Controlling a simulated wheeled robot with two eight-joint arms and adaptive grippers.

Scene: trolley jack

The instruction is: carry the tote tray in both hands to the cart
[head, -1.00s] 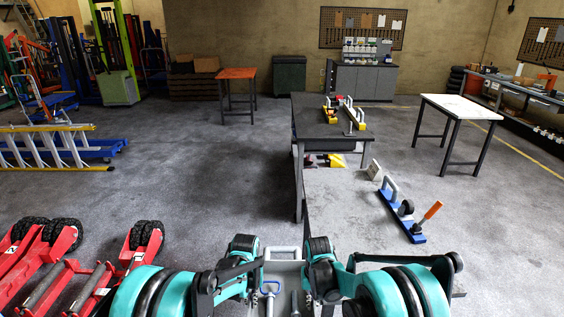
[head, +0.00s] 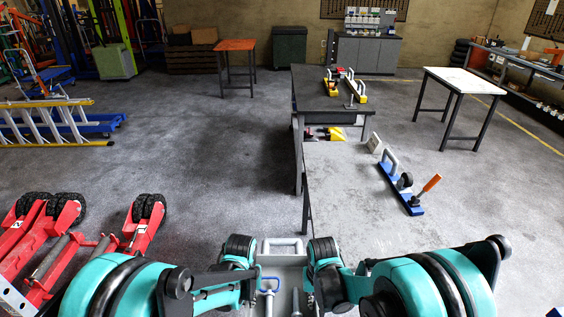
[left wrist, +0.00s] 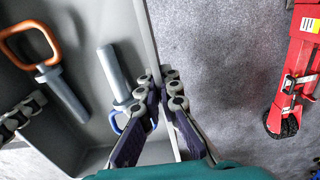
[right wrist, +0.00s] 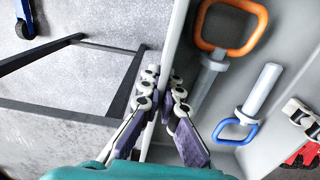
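The grey tote tray (head: 281,260) is at the bottom middle of the head view, between my two grippers. Pins with an orange handle (left wrist: 32,40) and a blue handle (right wrist: 236,130) lie inside it. My left gripper (left wrist: 158,88) has its fingers on both sides of one tray wall and looks shut on it. My right gripper (right wrist: 163,88) is likewise shut on the opposite wall. The tray's near end is cut off in the head view. I cannot tell which piece of furniture is the cart.
A grey-topped surface (head: 350,205) stands ahead and right, with a blue bar tool (head: 402,188) on it. A dark bench (head: 312,88) adjoins behind. Red jacks (head: 140,222) stand at left. A white-topped table (head: 465,80) is at right. Floor (head: 200,160) left of the bench is clear.

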